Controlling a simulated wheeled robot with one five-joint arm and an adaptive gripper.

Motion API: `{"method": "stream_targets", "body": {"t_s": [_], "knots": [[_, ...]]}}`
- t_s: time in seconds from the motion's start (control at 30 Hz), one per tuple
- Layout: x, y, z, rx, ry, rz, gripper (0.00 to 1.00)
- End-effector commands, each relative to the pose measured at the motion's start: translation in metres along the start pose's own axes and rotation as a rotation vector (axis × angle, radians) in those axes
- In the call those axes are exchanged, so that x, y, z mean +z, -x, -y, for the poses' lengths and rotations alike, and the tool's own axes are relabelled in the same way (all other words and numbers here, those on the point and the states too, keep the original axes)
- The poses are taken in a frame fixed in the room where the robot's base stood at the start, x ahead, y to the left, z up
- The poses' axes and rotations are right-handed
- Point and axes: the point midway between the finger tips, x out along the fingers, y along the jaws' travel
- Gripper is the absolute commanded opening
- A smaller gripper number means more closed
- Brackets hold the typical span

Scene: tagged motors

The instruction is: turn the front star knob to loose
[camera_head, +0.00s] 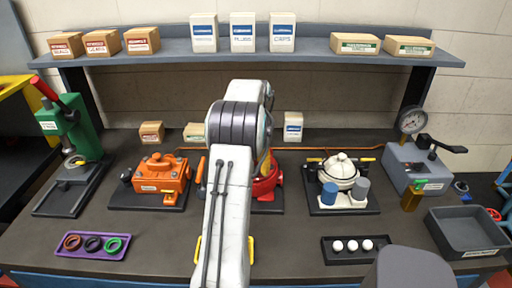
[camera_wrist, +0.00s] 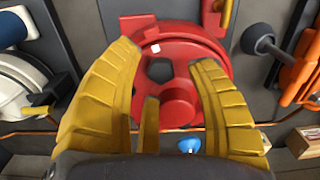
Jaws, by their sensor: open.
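The red motor (camera_head: 267,188) stands mid-bench, mostly hidden behind my arm in the head view. In the wrist view its round red housing (camera_wrist: 205,45) lies beyond my gripper (camera_wrist: 172,55). A dark five-sided part (camera_wrist: 160,70), which may be the star knob, shows on the housing between the fingertips, beside a round red boss (camera_wrist: 178,108). A small white mark (camera_wrist: 155,47) sits near it. My yellow fingers are spread wide with nothing held. I cannot tell whether they touch the housing. The gripper is hidden in the head view.
The orange motor (camera_head: 165,178) is left of the red one, the white motor (camera_head: 342,178) right. A purple tray (camera_head: 93,255) of rings and a black tray (camera_head: 328,253) of white balls lie in front. A green press (camera_head: 78,130) and a gauge unit (camera_head: 412,165) stand at the ends.

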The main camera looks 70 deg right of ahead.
Motion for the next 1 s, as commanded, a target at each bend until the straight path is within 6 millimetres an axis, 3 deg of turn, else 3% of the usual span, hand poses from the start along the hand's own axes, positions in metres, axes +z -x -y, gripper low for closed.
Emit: {"method": "stream_targets", "body": {"t_s": [0.43,0.7,1.0], "knots": [[0.0,0.075,0.0,0.0,0.0,-0.001,0.51],[0.0,0.096,0.0,-0.001,0.001,0.002,0.51],[0.001,0.102,0.001,-0.001,0.001,0.004,0.51]]}}
